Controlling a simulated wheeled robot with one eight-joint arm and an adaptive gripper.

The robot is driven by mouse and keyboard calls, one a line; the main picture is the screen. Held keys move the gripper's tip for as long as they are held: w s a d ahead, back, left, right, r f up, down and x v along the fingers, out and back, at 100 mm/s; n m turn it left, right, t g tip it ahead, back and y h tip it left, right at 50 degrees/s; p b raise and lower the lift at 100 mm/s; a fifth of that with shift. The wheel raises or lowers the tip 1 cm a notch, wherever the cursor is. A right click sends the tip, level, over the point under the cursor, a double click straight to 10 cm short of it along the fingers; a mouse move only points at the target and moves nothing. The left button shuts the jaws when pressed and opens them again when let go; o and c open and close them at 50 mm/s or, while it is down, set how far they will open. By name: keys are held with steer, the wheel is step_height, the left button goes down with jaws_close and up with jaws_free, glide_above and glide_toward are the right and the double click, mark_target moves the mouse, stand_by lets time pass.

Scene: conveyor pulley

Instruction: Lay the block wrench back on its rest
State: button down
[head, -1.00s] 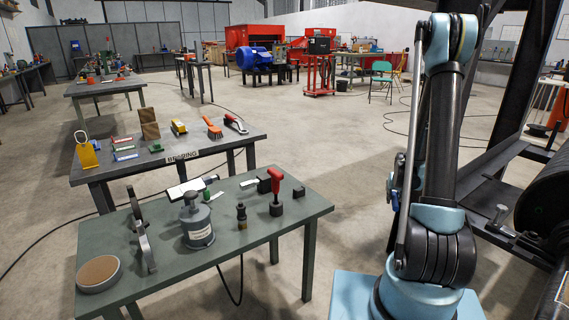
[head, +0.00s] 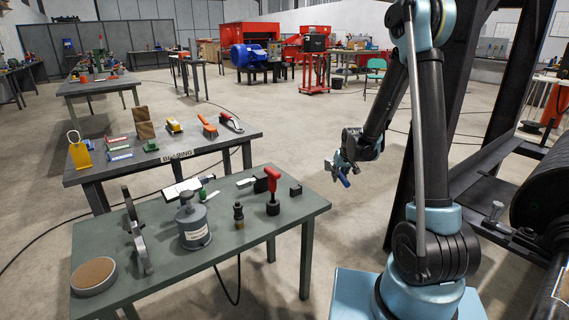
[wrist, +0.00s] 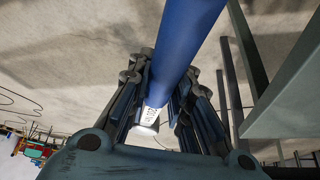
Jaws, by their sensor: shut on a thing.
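The block wrench (head: 345,182) shows as a small blue handle at my gripper (head: 338,168) in the head view, in the air just right of the green table (head: 240,265).
A red T-handled tool (head: 272,181) stands beside the black blocks. A grey canister (head: 193,225), a small dark fitting (head: 239,213), a round pad (head: 94,276) and a grey bracket (head: 139,240) also occupy the table. Another bench (head: 85,174) with tools lies behind.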

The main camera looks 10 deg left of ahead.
steer(key=s+a+r+n+y, duration=0.1)
steer(key=s+a+r, duration=0.3)
steer(key=a, duration=0.7)
steer(key=s+a+r+n+g, duration=0.1)
steer(key=s+a+r+n, duration=0.3)
steer(key=a, duration=0.8)
steer(key=shift+s+r+y, duration=0.4)
steer(key=shift+s+r, duration=0.1)
steer(key=shift+s, duration=0.6)
steer(key=shift+f, duration=3.9)
steer(key=c, duration=1.4)
jaws_free()
steer(key=shift+o, duration=0.2)
